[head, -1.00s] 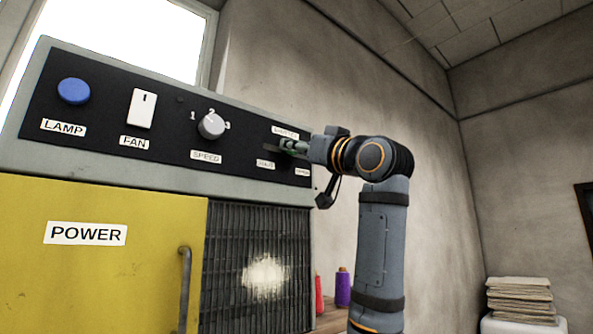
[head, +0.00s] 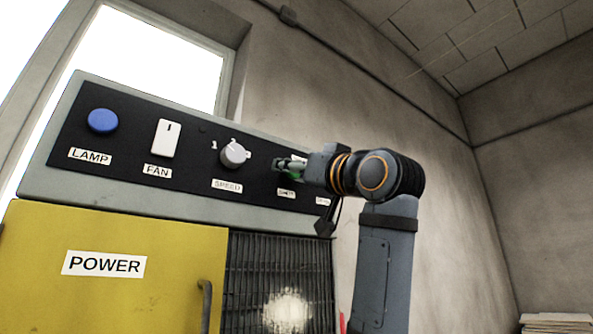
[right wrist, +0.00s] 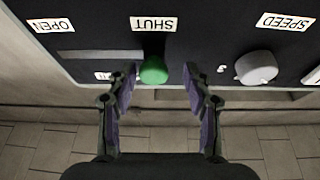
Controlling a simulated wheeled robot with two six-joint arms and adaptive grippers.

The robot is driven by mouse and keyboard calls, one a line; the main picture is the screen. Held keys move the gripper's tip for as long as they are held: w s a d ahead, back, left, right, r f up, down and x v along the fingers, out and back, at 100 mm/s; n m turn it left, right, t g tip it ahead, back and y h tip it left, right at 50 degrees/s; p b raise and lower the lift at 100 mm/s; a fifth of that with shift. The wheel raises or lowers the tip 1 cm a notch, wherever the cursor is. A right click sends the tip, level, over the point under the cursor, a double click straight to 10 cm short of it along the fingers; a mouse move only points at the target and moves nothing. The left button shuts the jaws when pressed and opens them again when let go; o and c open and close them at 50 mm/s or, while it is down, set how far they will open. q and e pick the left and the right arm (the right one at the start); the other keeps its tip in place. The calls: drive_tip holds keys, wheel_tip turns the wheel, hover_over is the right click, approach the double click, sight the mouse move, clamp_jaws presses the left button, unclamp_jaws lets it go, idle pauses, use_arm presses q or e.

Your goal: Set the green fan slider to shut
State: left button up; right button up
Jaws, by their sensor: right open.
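The green slider knob (right wrist: 153,70) sits in line with the SHUT label (right wrist: 154,24) in the right wrist view, where the panel appears upside down. The bare slot (right wrist: 98,55) runs from it toward the OPEN label (right wrist: 50,25). My right gripper (right wrist: 160,72) is open, with its fingers on either side of the knob. The left-hand finger in that view is nearer the knob; contact is unclear. In the head view my right gripper (head: 288,163) is at the panel's right part and the knob (head: 291,177) shows only partly below it. My left gripper is not in view.
The speed dial (head: 235,155) is just left of my right gripper in the head view. A white FAN switch (head: 164,138) and blue LAMP button (head: 102,120) are farther left. A yellow POWER door (head: 120,290) with a handle is below.

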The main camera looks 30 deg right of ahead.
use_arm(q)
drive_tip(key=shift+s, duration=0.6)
use_arm(e)
drive_tip(key=a+v, duration=0.1)
drive_tip(key=v, duration=1.1)
drive_tip(key=shift+d, duration=0.45)
